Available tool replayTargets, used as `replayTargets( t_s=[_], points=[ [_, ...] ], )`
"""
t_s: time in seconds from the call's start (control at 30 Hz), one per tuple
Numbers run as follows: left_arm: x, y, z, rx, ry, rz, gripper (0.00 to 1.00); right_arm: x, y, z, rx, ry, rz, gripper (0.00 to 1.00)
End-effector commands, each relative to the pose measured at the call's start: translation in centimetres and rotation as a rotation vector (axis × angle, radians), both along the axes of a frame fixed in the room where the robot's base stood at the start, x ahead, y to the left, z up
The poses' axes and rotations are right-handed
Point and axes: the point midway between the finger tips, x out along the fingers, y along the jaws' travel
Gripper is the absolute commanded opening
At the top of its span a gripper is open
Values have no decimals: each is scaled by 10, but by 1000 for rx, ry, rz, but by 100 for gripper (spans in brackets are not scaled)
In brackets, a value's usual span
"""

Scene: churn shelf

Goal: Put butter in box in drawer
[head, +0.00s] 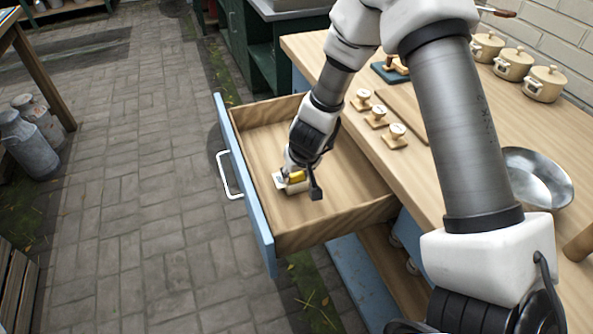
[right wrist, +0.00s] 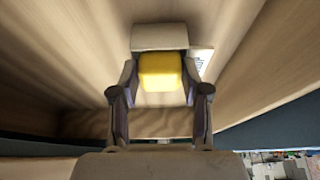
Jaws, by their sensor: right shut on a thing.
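The wooden drawer (head: 347,190) with a blue front stands pulled out. My right gripper (head: 293,177) reaches down inside it, near the front panel. In the right wrist view the gripper (right wrist: 160,75) is shut on the yellow butter (right wrist: 160,64), with a finger on each side. A small pale box (right wrist: 158,37) shows right beyond the butter. In the head view the pale box (head: 279,182) is partly hidden by the gripper, just above the drawer floor or on it. I cannot tell whether the butter sits inside the box. My left gripper is not in view.
The wooden counter (head: 440,165) above the drawer holds several small knobbed weights (head: 375,116), a metal bowl (head: 537,178) and cream lidded pots (head: 513,64). Most of the drawer floor is bare. Milk cans (head: 26,138) stand far left; the paved floor between is clear.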

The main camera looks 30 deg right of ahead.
Motion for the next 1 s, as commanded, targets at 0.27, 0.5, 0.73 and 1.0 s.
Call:
replayTargets(
  t_s=[0.27,0.5,0.73,1.0],
  points=[
    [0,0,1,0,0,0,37,0,0,0,0,0,1,10],
    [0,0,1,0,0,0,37,0,0,0,-1,-1,1,75],
    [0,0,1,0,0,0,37,0,0,0,0,0,1,55],
    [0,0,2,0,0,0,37,0,0,1,0,0,1,55]
  ],
)
